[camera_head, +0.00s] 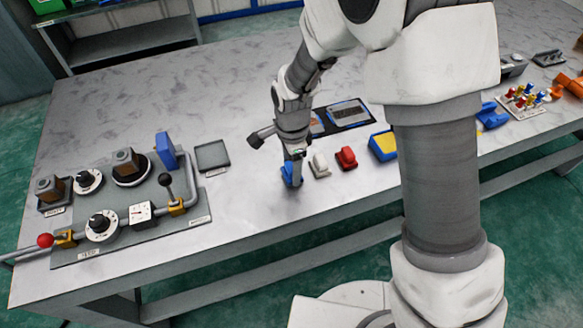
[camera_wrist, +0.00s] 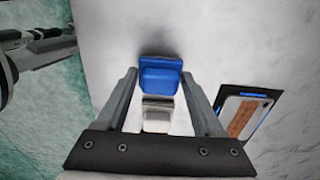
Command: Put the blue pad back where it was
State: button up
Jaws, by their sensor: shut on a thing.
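The blue pad (camera_head: 289,175) is at the lower end of my gripper (camera_head: 294,162), at or just above the grey-white tabletop; I cannot tell if it touches the table. In the wrist view the blue pad (camera_wrist: 160,76) sits between the two fingertips of my gripper (camera_wrist: 160,80), which is shut on it. A white pad (camera_head: 319,165) stands just right of it, and a red pad (camera_head: 346,157) stands farther right. The white pad also shows in the wrist view (camera_wrist: 157,116), nearer the camera than the blue one.
A shallow grey tray (camera_head: 212,156) lies left of my gripper. A blue-and-yellow block (camera_head: 383,146) and a dark mat with a tablet-like item (camera_head: 348,113) are right. The front tabletop is clear.

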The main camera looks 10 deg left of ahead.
jog(key=shift+f, duration=0.35)
jog(key=shift+f, duration=0.1)
jog(key=shift+f, duration=0.15)
jog(key=o, duration=1.3)
jog(key=shift+r, duration=0.2)
notch_tip(320, 180, up, 12)
jog(key=p, duration=0.1)
jog(key=shift+p, duration=0.3)
